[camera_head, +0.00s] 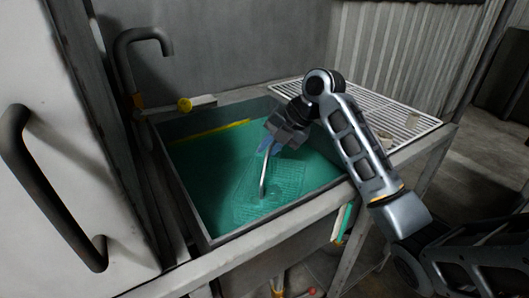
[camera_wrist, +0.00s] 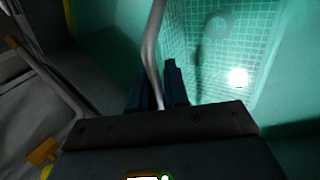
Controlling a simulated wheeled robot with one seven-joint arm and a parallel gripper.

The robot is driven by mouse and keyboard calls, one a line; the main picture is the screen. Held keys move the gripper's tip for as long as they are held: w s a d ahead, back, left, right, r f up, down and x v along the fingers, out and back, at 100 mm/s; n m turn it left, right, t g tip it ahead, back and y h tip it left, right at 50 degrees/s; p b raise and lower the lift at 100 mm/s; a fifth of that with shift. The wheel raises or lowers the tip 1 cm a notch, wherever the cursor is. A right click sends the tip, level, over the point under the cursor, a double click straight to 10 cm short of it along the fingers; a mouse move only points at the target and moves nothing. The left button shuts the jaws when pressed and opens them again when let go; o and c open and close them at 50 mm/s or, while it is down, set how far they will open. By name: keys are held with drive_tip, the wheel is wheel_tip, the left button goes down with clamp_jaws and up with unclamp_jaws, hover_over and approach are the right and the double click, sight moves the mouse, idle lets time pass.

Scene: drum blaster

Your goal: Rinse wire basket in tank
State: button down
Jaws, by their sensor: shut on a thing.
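The tank (camera_head: 290,208) is a grey metal basin holding green liquid (camera_head: 205,165). The wire basket (camera_head: 278,180) lies in the liquid, its mesh blurred beneath the surface; the mesh also shows in the wrist view (camera_wrist: 225,45). A bent metal handle (camera_head: 264,175) rises from the basket. My gripper (camera_head: 273,146) is over the tank, its blue fingers shut on the handle's upper end. In the wrist view the handle (camera_wrist: 152,50) runs between the fingers of my gripper (camera_wrist: 158,90). The basket's lower parts are hard to make out through the liquid.
A white panel with a dark handle (camera_head: 40,180) borders the left.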

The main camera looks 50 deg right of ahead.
drive_tip(key=shift+f, duration=0.15)
drive_tip(key=shift+s+a+f+b, duration=0.1)
drive_tip(key=shift+f+b, duration=0.8)
drive_tip(key=shift+f, duration=0.1)
drive_tip(key=shift+r, duration=0.3)
drive_tip(key=shift+r+p, duration=0.5)
drive_tip(key=shift+r, duration=0.4)
drive_tip(key=shift+f, duration=0.2)
